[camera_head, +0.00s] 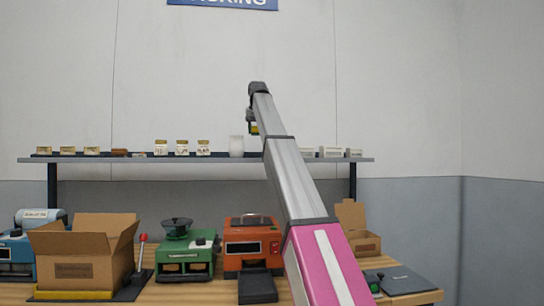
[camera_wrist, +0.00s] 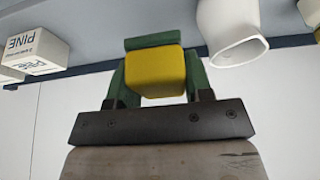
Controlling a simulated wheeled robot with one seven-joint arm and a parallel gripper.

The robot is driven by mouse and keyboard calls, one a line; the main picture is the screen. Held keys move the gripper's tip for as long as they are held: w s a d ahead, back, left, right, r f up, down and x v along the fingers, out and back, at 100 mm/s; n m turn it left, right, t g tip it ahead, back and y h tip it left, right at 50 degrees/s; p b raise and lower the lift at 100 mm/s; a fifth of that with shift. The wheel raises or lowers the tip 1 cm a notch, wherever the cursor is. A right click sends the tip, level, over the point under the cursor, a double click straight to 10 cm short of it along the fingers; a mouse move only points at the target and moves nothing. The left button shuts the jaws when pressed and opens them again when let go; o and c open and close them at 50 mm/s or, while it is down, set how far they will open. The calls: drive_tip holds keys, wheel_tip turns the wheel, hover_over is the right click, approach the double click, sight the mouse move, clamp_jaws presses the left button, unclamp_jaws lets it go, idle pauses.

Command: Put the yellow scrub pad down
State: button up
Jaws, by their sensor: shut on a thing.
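The yellow scrub pad (camera_wrist: 155,72) is a small rounded block held between two green fingers in the wrist view. A green strip runs along its far side; I cannot tell whether it is part of the pad. My gripper (camera_wrist: 156,78) is shut on the pad. In the head view my gripper (camera_head: 252,120) is raised above the long wall shelf (camera_head: 220,160), and a bit of the yellow pad (camera_head: 254,129) shows below the wrist. The pad seems clear of the shelf; its exact distance from it is hard to tell.
A box marked PINE (camera_wrist: 35,48) is opposite. Below, the workbench (camera_head: 200,292) holds cartons and machines.

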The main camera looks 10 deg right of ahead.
drive_tip(key=w+d+f, duration=0.1)
drive_tip(key=d+f, duration=0.1)
drive_tip(key=w+d+f, duration=0.2)
drive_tip(key=d, duration=0.1)
drive_tip(key=w+d+f, duration=0.1)
drive_tip(key=d, duration=0.2)
drive_tip(key=shift+w+d+f, duration=0.15)
drive_tip(key=shift+w+f, duration=0.25)
drive_tip(key=shift+f, duration=2.05)
drive_tip(key=shift+f, duration=0.1)
drive_tip(key=o, duration=0.9)
drive_tip(key=shift+c, duration=0.2)
drive_tip(key=v, duration=1.2)
